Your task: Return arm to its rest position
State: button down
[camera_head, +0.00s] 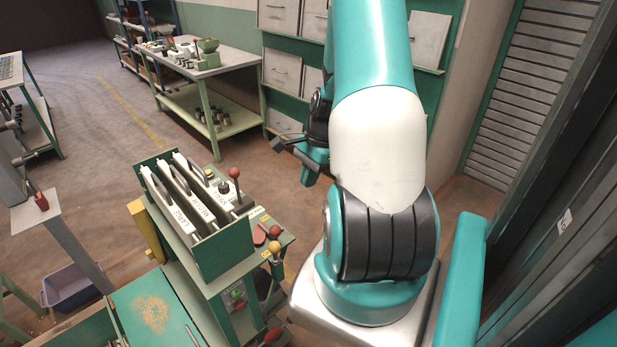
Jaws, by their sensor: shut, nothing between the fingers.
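My arm, teal and white with a dark ribbed joint, fills the middle right of the head view. It is folded up close above its base. My gripper (284,146) is small and dark and sticks out to the left of the arm, partly hidden behind it. It is shut and empty, in the air and apart from everything around it. The green hopper unit (225,258) stands below and to the left of it, with several labelled white and dark slots in its top.
Levers with red (234,172) and yellow knobs (274,247) rise from the hopper unit. A green tray (155,312) and a purple bin (72,287) lie at lower left. A workbench (205,66) and drawer cabinet (281,76) stand behind. Dark panels (560,215) close off the right. Floor between is open.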

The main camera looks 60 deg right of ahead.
dwell(0.3)
jog(key=w+a+r+n, duration=0.4)
jog(key=a+r+n, duration=0.15)
jog(key=a, duration=0.35)
jog(key=w+a+r+n, duration=0.45)
jog(key=a+n, duration=0.25)
jog(key=a, duration=0.2)
jog(key=s+a+r+n, duration=0.3)
jog(key=s+a+n, duration=0.1)
jog(key=a, duration=0.3)
jog(key=s+a+r+n+g+b, duration=0.1)
jog(key=s+a+r+n, duration=0.2)
jog(key=s+a+n, duration=0.2)
jog(key=s+a+r+n+y, duration=0.1)
jog(key=s+a+n, duration=0.3)
jog(key=a+n, duration=0.4)
jog(key=shift+s+a+r+b, duration=0.4)
jog(key=shift+a+r, duration=0.2)
jog(key=shift+r, duration=0.3)
